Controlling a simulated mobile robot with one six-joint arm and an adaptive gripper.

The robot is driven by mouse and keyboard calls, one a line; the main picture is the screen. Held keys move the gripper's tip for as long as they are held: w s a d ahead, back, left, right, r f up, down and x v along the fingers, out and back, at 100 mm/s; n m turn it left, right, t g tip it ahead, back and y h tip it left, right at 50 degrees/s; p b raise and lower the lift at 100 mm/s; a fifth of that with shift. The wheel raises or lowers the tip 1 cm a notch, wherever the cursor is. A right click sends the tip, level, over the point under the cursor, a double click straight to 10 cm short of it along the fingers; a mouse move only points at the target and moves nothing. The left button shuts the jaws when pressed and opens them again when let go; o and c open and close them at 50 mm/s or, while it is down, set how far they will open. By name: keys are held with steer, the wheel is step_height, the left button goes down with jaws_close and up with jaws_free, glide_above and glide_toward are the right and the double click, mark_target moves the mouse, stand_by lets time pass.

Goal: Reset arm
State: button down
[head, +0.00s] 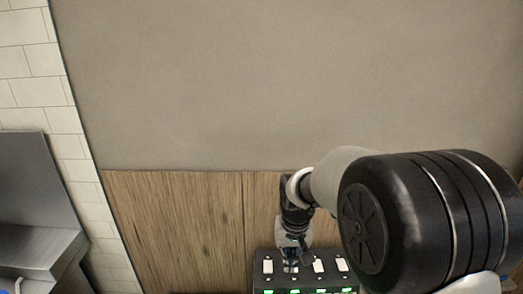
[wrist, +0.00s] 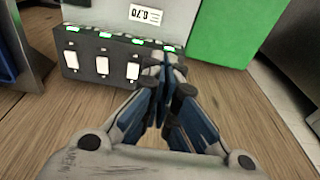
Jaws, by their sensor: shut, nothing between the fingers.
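My gripper (wrist: 165,90) is shut and empty in the wrist view. Its fingertips point at a dark switch box (wrist: 87,66) with several white rocker switches and green lights along its top edge. The fingertips overlap the right end of the box in the picture, hiding part of that end; I cannot tell if they touch it. In the head view my gripper (head: 291,262) is small, low in the picture, pointing down over the switch box (head: 308,283). The box is cut off by the bottom edge there.
Wooden surface (wrist: 45,120) lies bare in front. A metal unit (head: 38,205) stands at the left in the head view.

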steer(key=s+d+r+t+b, duration=0.1)
steer(key=s+d+r+b, duration=0.25)
steer(key=s, duration=0.65)
steer(key=s+d+r+t+b, duration=0.15)
steer(key=s+r, duration=0.25)
steer(key=s, duration=0.5)
steer(key=s+d+f+b, duration=0.1)
steer(key=s+f+b, duration=0.1)
steer(key=s, duration=0.6)
steer(key=shift+s+d+f, duration=0.3)
steer(key=shift+s+d, duration=0.05)
steer(key=shift+d, duration=0.05)
steer(key=shift+t, duration=0.25)
